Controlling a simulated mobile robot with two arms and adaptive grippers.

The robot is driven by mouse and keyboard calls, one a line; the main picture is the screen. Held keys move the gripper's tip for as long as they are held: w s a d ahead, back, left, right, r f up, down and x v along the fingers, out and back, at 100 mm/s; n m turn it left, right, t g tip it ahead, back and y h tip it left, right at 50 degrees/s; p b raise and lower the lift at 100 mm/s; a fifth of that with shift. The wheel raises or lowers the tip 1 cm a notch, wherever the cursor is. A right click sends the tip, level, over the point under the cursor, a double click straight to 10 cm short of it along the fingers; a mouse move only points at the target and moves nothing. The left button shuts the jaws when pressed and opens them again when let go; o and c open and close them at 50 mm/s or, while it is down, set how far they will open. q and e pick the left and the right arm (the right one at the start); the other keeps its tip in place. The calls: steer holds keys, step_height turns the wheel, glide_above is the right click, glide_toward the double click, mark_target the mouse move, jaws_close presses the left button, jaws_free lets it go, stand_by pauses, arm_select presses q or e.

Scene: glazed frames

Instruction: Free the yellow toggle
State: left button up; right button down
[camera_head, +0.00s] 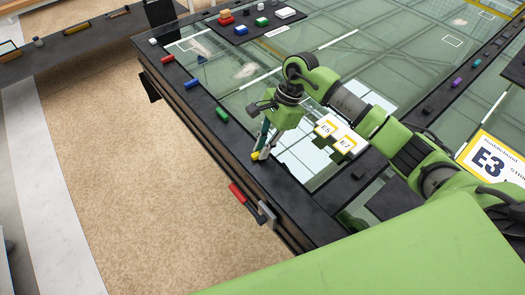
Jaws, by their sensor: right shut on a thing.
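The yellow toggle (255,155) sits at the black border of the glazed frame, near its front left edge. Only a small yellow part shows at my fingertips. My right gripper (261,152) points down over the border and is shut on the yellow toggle. Its fingers hide much of the toggle, so I cannot tell whether it still touches the border. My left gripper is not in view.
Green (222,115), blue (193,84) and red (167,59) toggles lie along the same border. A red-handled tool (238,194) is at the frame's side. A dark tray (240,37) with coloured blocks is at the back.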

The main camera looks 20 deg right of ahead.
steer(key=m+b, duration=0.1)
steer(key=m+t+b, duration=0.1)
steer(key=shift+s+f+m+b, duration=0.1)
steer(key=shift+f+m+b, duration=0.2)
steer(key=shift+b, duration=0.1)
steer(key=m+t+b, duration=0.1)
steer(key=m+b, duration=0.1)
steer(key=m+t+b, duration=0.1)
steer(key=m+b, duration=0.1)
steer(key=m, duration=0.1)
steer(key=shift+s+r+m, duration=0.1)
steer(key=shift+s+m, duration=0.05)
steer(key=shift+m, duration=0.15)
steer(key=m+b, duration=0.2)
steer(key=m+t+h+b, duration=0.1)
steer(key=m+b, duration=0.1)
steer(key=shift+a+h, duration=0.15)
steer(key=shift+h, duration=0.15)
steer(key=shift+s+a+r+m+t+h+b, duration=0.1)
steer(key=shift+m+t+h+b, duration=0.2)
steer(key=shift+m+b, duration=0.5)
steer(key=shift+r+m+t+h+b, duration=0.1)
steer(key=shift+m+t+h+b, duration=0.3)
steer(key=shift+m, duration=0.7)
steer(key=c, duration=2.1)
jaws_free()
